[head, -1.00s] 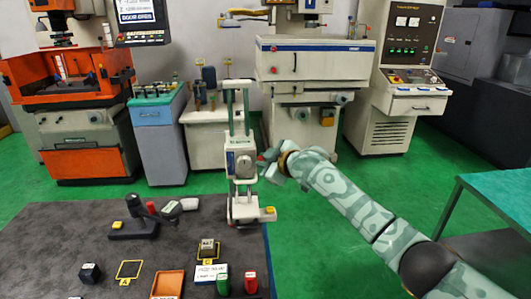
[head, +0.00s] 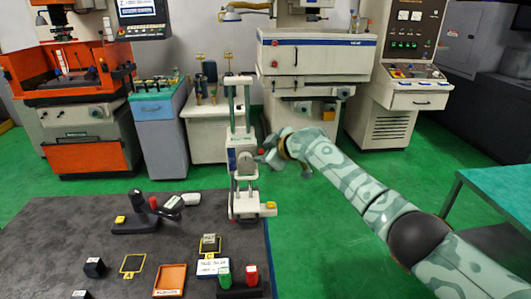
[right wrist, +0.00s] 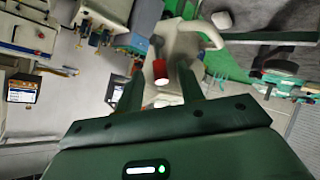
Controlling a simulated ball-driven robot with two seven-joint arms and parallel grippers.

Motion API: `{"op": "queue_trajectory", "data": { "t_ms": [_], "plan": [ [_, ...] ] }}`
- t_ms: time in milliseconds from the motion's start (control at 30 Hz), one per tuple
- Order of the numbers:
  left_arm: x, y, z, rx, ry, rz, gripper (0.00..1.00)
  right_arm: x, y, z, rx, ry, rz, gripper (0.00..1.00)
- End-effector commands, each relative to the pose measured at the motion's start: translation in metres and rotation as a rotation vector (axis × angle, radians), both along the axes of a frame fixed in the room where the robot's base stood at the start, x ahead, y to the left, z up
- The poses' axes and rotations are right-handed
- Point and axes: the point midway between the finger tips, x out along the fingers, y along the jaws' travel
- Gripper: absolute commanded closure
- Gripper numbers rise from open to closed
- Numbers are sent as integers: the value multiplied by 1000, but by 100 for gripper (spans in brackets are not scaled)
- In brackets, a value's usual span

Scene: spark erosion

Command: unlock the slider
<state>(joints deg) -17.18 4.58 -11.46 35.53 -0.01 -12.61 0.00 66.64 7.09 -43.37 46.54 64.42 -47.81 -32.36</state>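A pale upright stand with two posts (head: 240,108) stands at the right back edge of the dark table. Its slider (head: 243,160) is a light block with a round grey knob, low on the posts. My right gripper (head: 267,156) is just right of the slider, at about its height. In the right wrist view its two fingers (right wrist: 160,88) are apart, with nothing between the tips that I can see held. A red lock knob with a pale end (right wrist: 158,68) shows beyond and between them. Whether a finger touches it I cannot tell. My left gripper is not in view.
On the dark table (head: 60,240) are a black joystick-like fixture (head: 135,222), an orange tray (head: 170,279), a black block (head: 94,267), yellow-framed pads, and green and red pieces in front. Machines line the back wall. A green-topped table (head: 500,190) is at right.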

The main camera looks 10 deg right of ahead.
Motion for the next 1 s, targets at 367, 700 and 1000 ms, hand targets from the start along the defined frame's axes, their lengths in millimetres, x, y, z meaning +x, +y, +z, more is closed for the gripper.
{"op": "queue_trajectory", "data": {
  "t_ms": [367,700,1000],
  "plan": [
    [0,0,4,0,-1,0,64,-4,-2,4,0,-1,1,62],
    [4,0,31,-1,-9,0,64,-49,-32,38,-3,-3,1,62],
    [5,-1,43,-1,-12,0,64,-101,-64,73,-3,-2,0,62]
  ]
}}
